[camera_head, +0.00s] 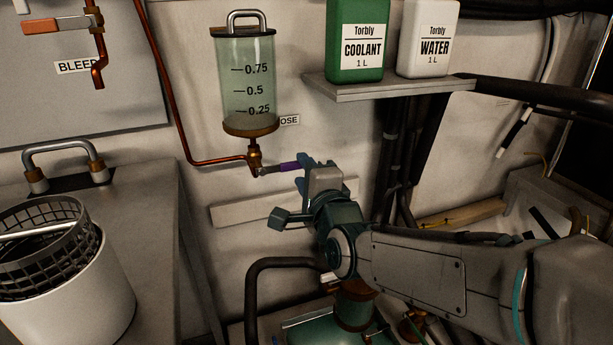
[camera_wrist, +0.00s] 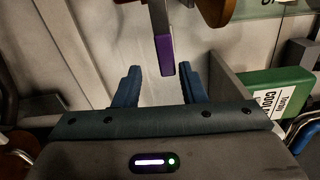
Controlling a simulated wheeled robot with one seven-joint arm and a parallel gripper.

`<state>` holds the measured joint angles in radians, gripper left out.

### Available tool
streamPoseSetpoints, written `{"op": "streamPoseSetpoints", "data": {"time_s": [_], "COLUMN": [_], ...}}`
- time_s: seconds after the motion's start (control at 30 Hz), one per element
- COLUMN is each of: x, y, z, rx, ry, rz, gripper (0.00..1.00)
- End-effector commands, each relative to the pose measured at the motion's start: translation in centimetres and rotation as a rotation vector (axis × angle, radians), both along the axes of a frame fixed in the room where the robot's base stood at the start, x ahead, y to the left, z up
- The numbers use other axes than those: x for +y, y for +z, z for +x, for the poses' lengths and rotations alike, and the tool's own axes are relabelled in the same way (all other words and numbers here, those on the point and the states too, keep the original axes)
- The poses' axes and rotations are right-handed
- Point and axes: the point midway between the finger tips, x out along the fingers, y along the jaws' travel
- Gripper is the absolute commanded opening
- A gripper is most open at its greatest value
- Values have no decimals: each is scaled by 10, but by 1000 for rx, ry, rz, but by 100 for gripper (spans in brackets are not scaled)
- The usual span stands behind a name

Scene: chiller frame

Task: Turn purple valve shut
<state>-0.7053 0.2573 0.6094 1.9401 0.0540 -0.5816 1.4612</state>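The purple valve handle (camera_head: 289,166) sticks out to the right from the copper fitting under the clear graduated tank (camera_head: 250,85). In the wrist view the purple handle (camera_wrist: 165,52) hangs down from the top, with its end between the two dark blue fingertips. My gripper (camera_head: 306,163) is at the free end of the handle and partly covers it in the head view. In the wrist view my gripper (camera_wrist: 160,68) is open, with a gap on each side of the handle. I cannot tell the depth between the fingers and the handle.
A shelf (camera_head: 385,87) with a green coolant bottle (camera_head: 355,45) and a white water bottle (camera_head: 428,40) is to the upper right. A copper pipe (camera_head: 180,120) runs left of the tank. A black hose (camera_head: 250,290) and teal machinery lie below. A basket (camera_head: 45,250) stands left.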

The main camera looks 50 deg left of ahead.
Motion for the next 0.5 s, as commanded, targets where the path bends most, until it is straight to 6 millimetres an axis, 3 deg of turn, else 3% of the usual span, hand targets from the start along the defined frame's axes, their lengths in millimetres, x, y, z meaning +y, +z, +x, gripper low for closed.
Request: {"op": "streamPoseSetpoints", "data": {"time_s": [0.23,0.5], "x": [-19,-68], "y": [3,5], "z": [-5,-20], "rx": [-4,-4], "ry": [-1,-2], "rz": [2,0], "gripper": [37,37]}}
